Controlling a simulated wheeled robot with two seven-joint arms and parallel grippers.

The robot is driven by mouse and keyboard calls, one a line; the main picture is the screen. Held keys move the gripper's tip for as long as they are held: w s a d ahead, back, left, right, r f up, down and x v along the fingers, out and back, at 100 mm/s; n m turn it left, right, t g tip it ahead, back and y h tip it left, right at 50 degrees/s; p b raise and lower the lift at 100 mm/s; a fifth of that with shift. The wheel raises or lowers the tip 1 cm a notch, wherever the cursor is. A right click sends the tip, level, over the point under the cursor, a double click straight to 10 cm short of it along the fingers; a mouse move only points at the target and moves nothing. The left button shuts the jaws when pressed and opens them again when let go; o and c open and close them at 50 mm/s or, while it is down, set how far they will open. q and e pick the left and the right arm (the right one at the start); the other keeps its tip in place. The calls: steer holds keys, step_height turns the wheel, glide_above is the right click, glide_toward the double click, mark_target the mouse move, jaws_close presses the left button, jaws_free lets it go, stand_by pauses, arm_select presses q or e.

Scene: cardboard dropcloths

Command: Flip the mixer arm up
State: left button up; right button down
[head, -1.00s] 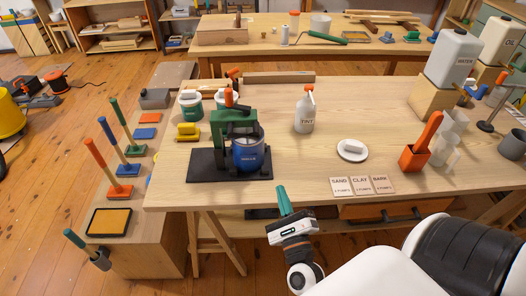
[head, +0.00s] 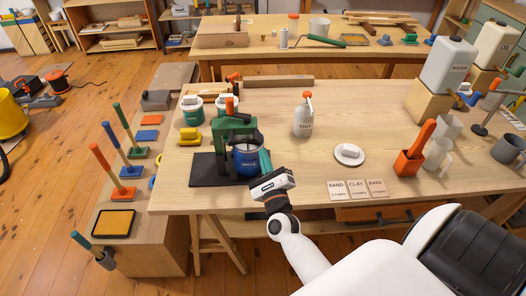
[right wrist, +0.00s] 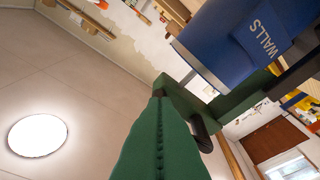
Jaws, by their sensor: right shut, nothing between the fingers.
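The mixer is a green stand (head: 222,145) on a black base plate (head: 203,170), at the left of the near table. Its green arm (head: 235,125) lies level over a blue pot (head: 246,160), with an orange knob (head: 229,106) on top. My right gripper (head: 265,160) has green fingers, shut and empty, pointing up beside the pot's right side. In the right wrist view, my green finger (right wrist: 160,145) is close to the blue pot (right wrist: 225,45), lettered WALLS. Whether they touch is unclear. My left gripper is out of view.
A white TINT bottle (head: 303,117) stands right of the mixer. A white disc (head: 348,154), label cards (head: 357,189) and an orange holder (head: 408,163) are farther right. The tabletop between bottle and disc is clear.

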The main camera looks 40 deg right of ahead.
steer(key=shift+w+a+r, duration=0.1)
steer(key=shift+w+r, duration=0.15)
steer(key=shift+r, duration=0.1)
